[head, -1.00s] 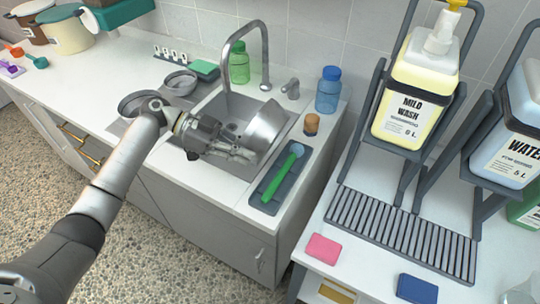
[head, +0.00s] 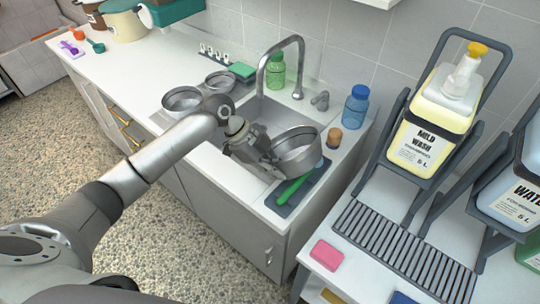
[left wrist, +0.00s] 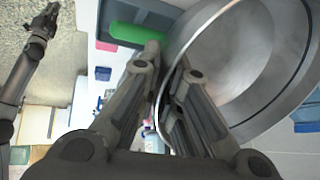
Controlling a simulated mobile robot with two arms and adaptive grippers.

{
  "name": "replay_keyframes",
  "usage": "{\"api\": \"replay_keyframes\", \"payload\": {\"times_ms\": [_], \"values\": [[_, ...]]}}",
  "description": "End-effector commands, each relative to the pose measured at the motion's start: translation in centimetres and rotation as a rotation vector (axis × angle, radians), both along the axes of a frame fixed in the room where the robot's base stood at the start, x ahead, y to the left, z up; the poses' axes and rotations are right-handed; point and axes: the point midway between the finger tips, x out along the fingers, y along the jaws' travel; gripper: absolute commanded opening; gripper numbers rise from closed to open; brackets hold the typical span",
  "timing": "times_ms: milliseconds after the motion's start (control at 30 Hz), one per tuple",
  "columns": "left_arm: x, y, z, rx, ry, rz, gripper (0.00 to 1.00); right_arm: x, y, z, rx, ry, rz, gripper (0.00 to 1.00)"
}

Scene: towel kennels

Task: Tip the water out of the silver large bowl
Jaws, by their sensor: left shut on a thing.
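The silver large bowl (head: 296,158) is in my left gripper (head: 268,160), above the right side of the sink (head: 246,112) and the dark tray. Its opening faces up, a little tilted, and I see no water in the part of the inside that shows. In the left wrist view the fingers (left wrist: 165,75) are shut on the wall of the bowl (left wrist: 245,60). In that view my right gripper (left wrist: 48,17) shows small at the top left, too small to tell its jaws.
Two metal bowls (head: 182,98) (head: 220,81) stand on the counter left of the sink. The faucet (head: 280,62), green bottle (head: 276,72) and blue bottle (head: 356,105) stand behind. A green-handled brush (head: 292,189) lies in the dark tray (head: 313,183).

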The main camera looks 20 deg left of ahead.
Motion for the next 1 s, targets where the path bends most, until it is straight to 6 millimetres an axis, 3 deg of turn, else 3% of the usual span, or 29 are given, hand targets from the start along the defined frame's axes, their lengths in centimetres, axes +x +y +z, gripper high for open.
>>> {"api": "replay_keyframes", "payload": {"times_ms": [100,500,1000], "values": [[-0.1,-0.4,0.4,0.098,-0.039,-0.004,0.0,0.0,-0.4,1.8,-0.005,0.0,0.002,0.0],[-0.2,-0.7,-0.6,0.412,-0.152,-0.004,0.0,0.0,-0.7,5.6,-0.009,0.001,0.002,0.0],[-0.1,-0.7,-1.5,0.582,-0.215,0.0,0.0,0.0,-0.7,6.8,-0.009,0.001,0.001,0.0]]}}
